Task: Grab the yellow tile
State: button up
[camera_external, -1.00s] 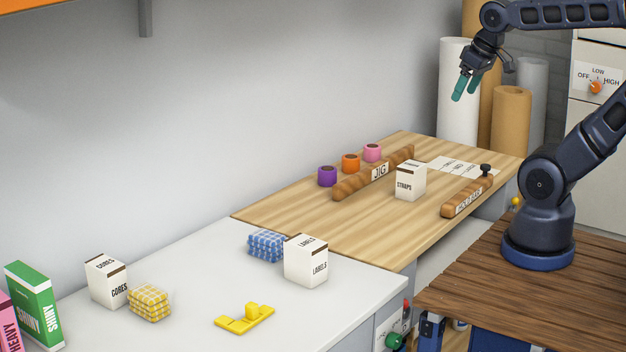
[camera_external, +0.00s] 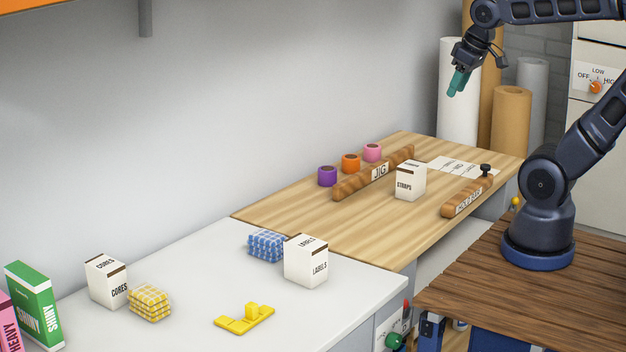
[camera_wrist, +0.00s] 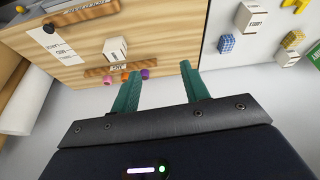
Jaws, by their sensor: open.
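I cannot tell for sure which of the two is the tile. My gripper (camera_external: 457,86) is high above the far end of the wooden worktop, away from both. Its green fingers (camera_wrist: 160,70) are apart with nothing between them.
A LABELS box (camera_external: 306,261) and blue checked block (camera_external: 267,245) stand behind the yellow piece. A CORES box (camera_external: 106,281) and green box (camera_external: 35,305) are left. The wooden worktop holds a STRAPS box (camera_external: 410,181), a JIG bar (camera_external: 373,174) and three coloured rolls.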

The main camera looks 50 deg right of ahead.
jog(key=w+a+n+g, duration=0.2)
jog(key=w+a+n, duration=0.3)
jog(key=w+a, duration=0.7)
jog(key=w+a+f+n+g, duration=0.1)
jog(key=w+a+f+n, duration=0.1)
jog(key=w+a, duration=0.35)
jog(key=w+a+f+n, duration=0.2)
jog(key=w+a+f, duration=0.1)
jog(key=a, duration=0.6)
jog(key=n+g+h, duration=0.1)
jog(key=n+h, duration=0.1)
jog(key=n, duration=0.7)
send_near(251, 305)
jog(key=shift+m, duration=0.3)
jog(key=shift+w+d+f, duration=0.1)
jog(key=shift+d+f, duration=0.2)
jog(key=shift+f, duration=1.35)
jog(key=shift+w+d+f, duration=0.1)
jog(key=shift+d+f, duration=0.25)
jog(key=shift+f, duration=1.35)
jog(key=shift+d+f, duration=0.3)
jog(key=shift+f, duration=1.35)
grip_shut()
